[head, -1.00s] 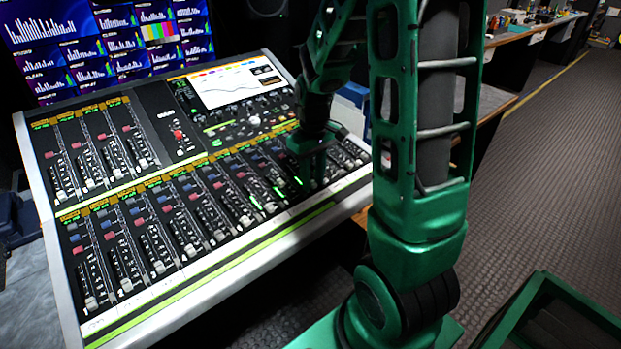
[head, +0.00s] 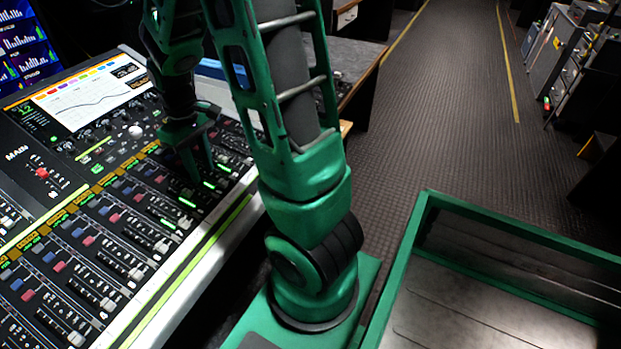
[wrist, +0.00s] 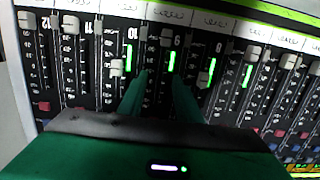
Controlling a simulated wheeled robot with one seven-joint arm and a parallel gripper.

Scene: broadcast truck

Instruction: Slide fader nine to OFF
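The mixing console (head: 190,270) has rows of faders with small light caps. In the wrist view, a column of faders carries numbers that I read as 12, 11, 10 and 9. The cap of fader nine (wrist: 167,37) sits near the far end of its slot, beyond my fingertips. My gripper (wrist: 160,80) is open, with its two green fingers apart on either side of that slot and nothing between them. In the head view, my gripper (head: 198,168) points down at the right part of the lower fader bank. Whether the fingers touch the panel cannot be told.
Neighbouring fader caps (wrist: 118,65) and (wrist: 205,77) lie close outside the fingers. Green lit strips mark several channels. The console's screen (head: 95,98) is at the back. A green-framed tray (head: 480,300) is at the right; the aisle floor (head: 450,120) is open.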

